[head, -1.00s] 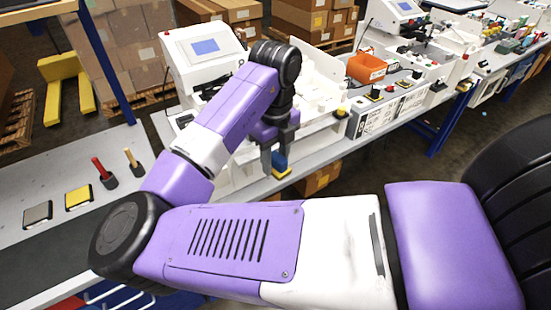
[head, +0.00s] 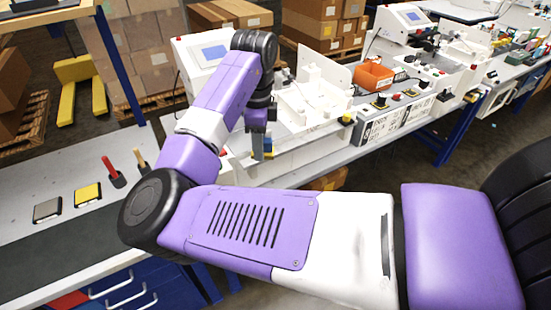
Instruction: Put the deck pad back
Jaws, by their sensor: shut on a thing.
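My gripper (head: 262,147) is at the front of the white plotter machine (head: 310,132), pointing down. It is shut on a small blue-and-yellow block (head: 269,148), apparently the deck pad. One grey finger covers part of the block, and my arm hides some of the machine behind it. The block's underside and any contact with the machine are too small to make out. A grey pad (head: 47,210) and a yellow pad (head: 88,194) with dark rims lie flat on the bench at the left.
A screen unit (head: 205,58) stands behind my arm. An orange bin (head: 373,77) and a control box with buttons (head: 395,115) are to the right of the machine.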

